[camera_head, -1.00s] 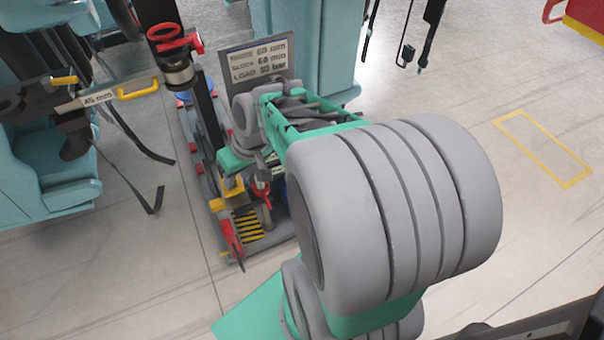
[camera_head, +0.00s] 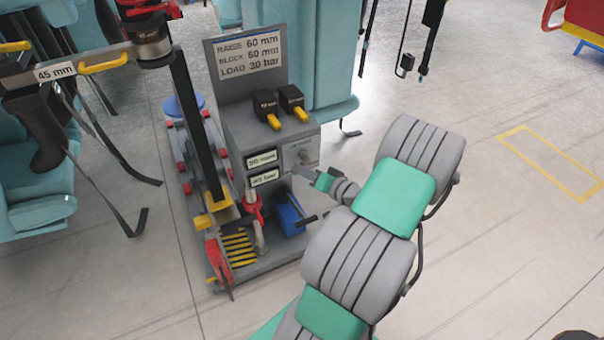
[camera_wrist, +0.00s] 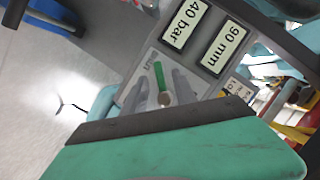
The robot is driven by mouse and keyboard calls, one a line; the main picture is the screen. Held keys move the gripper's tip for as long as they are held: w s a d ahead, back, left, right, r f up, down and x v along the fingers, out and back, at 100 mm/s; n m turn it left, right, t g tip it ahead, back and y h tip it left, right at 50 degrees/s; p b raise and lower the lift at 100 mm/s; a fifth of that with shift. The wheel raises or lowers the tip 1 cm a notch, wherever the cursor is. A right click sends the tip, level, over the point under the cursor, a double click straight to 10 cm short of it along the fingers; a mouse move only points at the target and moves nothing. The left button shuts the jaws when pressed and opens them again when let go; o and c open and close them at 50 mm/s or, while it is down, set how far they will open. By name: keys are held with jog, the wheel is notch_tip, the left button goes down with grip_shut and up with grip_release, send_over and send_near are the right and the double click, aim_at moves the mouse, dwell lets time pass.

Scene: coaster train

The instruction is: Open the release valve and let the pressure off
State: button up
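The release valve appears to be the small knob on a pale plate (camera_head: 300,153) at the right of the grey cart's front panel. In the wrist view, a knob with a green strip (camera_wrist: 159,76) sits on this plate, with darker grey shapes on either side. My gripper (camera_head: 304,173) is at the panel, just below the plate in the head view; contact is unclear. Beside the plate, one display (camera_wrist: 186,24) reads 40 bar and another (camera_wrist: 224,47) reads 90 mm.
Two black boxes with yellow levers (camera_head: 274,121) sit on top of the cart. A sign (camera_head: 249,64) behind them reads raise 60 mm, block 60 mm, load 30 bar. A blue part (camera_head: 289,213) stands low at the front.

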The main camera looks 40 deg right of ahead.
jog(key=shift+w+f, duration=0.2)
jog(key=shift+w, duration=0.5)
jog(key=shift+c, duration=0.4)
grip_shut()
